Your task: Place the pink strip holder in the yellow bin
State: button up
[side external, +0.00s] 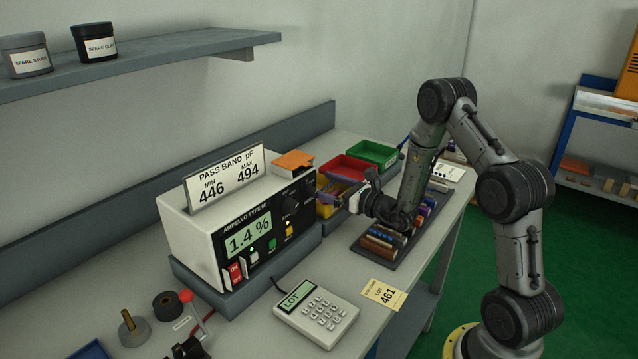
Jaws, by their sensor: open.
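The yellow bin (325,209) stands just right of the white meter, partly hidden by the meter and by my gripper. My gripper (344,196) is low over or beside the yellow bin, pointing left. Its jaws are open, though the fingers are small and hard to make out. Something small and coloured shows around the bin's opening, but I cannot tell what it is. I cannot pick out the pink strip holder. A dark rack (372,250) with several coloured strip holders lies below my wrist, partly hidden by it.
A red bin (357,166) and a green bin (379,149) stand behind the yellow one. The white meter (190,237) borders it on the left. A calculator (318,312) and a yellow lot card (384,294) lie in front. A shelf (170,50) hangs at upper left.

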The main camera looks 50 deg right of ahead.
aim_at(329, 184)
jog(key=s, duration=0.3)
jog(key=shift+s+r, duration=0.2)
jog(key=shift+s, duration=0.1)
notch_tip(329, 184, up, 7)
jog(key=shift+w+f, duration=0.15)
jog(key=shift+w, duration=0.05)
